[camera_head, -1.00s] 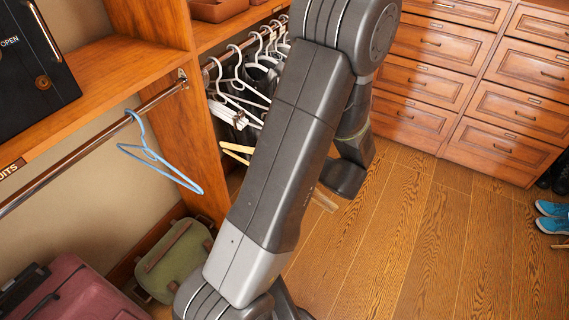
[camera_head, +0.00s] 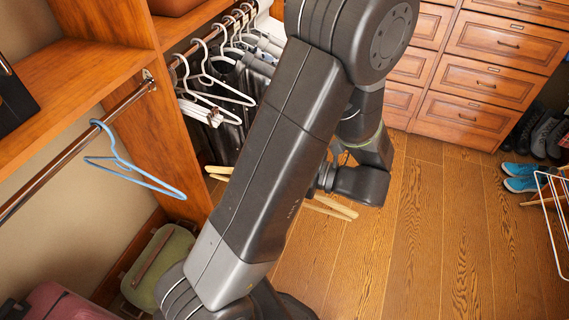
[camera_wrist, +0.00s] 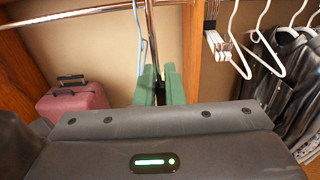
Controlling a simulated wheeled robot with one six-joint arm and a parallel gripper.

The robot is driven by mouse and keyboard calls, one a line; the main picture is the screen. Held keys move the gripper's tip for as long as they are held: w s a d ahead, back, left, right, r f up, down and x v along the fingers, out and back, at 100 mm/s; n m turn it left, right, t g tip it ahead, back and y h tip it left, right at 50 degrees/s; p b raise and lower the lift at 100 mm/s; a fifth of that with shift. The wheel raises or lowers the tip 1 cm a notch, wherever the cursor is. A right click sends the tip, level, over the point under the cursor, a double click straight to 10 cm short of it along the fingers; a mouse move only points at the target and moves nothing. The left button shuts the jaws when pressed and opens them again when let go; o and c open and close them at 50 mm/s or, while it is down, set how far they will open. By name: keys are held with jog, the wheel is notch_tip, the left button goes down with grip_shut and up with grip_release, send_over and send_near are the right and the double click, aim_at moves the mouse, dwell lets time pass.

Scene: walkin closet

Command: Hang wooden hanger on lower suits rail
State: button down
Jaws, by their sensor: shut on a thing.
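The wooden hanger (camera_head: 335,208) shows in the head view as pale wooden ends on both sides of my arm; its middle is hidden. My gripper is hidden behind the arm there. In the wrist view, my gripper (camera_wrist: 159,84) has its green fingers shut around the hanger's thin metal hook (camera_wrist: 152,38). The hook appears close to the lower suits rail (camera_wrist: 90,11), but I cannot tell whether they touch. The rail (camera_head: 75,148) runs along the left in the head view, with a blue hanger (camera_head: 130,165) on it. The hanger appears apart from this rail there.
A wooden divider (camera_head: 160,130) stands between the suits rail and a rail of white hangers (camera_head: 215,85) with dark trousers. A green bag (camera_head: 160,262) and a pink suitcase (camera_head: 65,303) lie below. Drawers (camera_head: 480,75) and blue shoes (camera_head: 523,177) are at the right. The middle floor is clear.

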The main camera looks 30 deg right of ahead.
jog(key=f+b+x, duration=0.3)
jog(key=b+x, duration=0.3)
jog(key=x, duration=3.7)
dwell(0.5)
jog(key=shift+f, duration=0.1)
jog(key=c, duration=1.5)
grip_release()
jog(key=shift+o, duration=0.2)
